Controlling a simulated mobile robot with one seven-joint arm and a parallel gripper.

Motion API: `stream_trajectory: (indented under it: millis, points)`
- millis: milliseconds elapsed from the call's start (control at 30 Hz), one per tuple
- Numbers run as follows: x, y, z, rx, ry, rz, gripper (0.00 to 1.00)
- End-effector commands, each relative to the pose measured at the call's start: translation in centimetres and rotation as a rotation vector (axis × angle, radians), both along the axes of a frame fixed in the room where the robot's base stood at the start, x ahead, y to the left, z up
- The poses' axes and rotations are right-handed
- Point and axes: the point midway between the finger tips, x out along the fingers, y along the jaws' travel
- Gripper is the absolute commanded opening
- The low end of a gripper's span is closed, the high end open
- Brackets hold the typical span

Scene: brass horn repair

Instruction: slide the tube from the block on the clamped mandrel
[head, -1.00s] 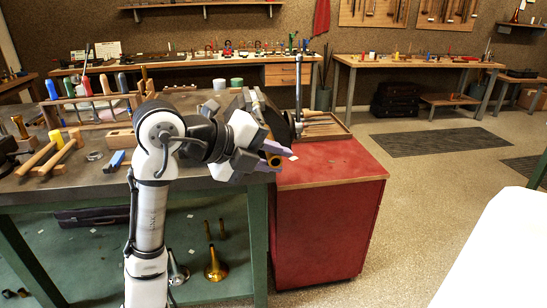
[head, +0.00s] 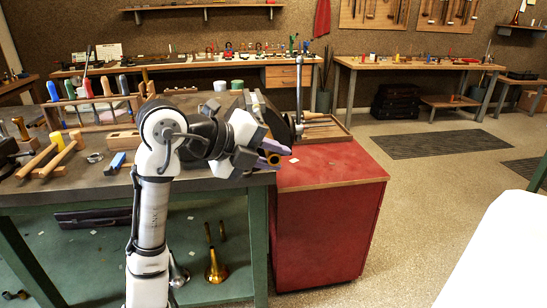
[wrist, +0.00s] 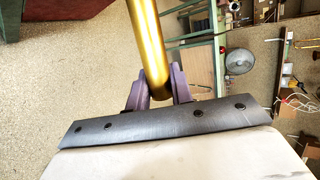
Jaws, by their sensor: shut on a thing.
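My gripper (head: 271,154) is shut on a brass tube (head: 273,159) above the front right corner of the workbench. The tube's round, dark open end faces the head camera. In the wrist view the tube (wrist: 150,45) runs up and out of the picture from between the two purple fingers (wrist: 160,88). A small wooden block (head: 123,140) lies on the bench left of my arm, well apart from the tube. I cannot clearly make out the clamped mandrel; my wrist and gripper hide part of the bench edge.
A red cabinet (head: 330,220) stands right of the bench, with a wooden tray (head: 325,130) and an upright metal post (head: 299,90) behind my gripper. Wooden mallets (head: 45,158) and a tool rack (head: 95,112) occupy the bench's left. Floor at the right is open.

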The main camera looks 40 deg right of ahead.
Motion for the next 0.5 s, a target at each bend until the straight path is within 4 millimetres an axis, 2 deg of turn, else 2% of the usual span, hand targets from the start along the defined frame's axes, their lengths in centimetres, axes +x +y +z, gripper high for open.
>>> stream_trajectory:
  millis: [500]
  points:
    - [1.8,-1.1,0.1,-0.001,0.000,0.000,0.00]
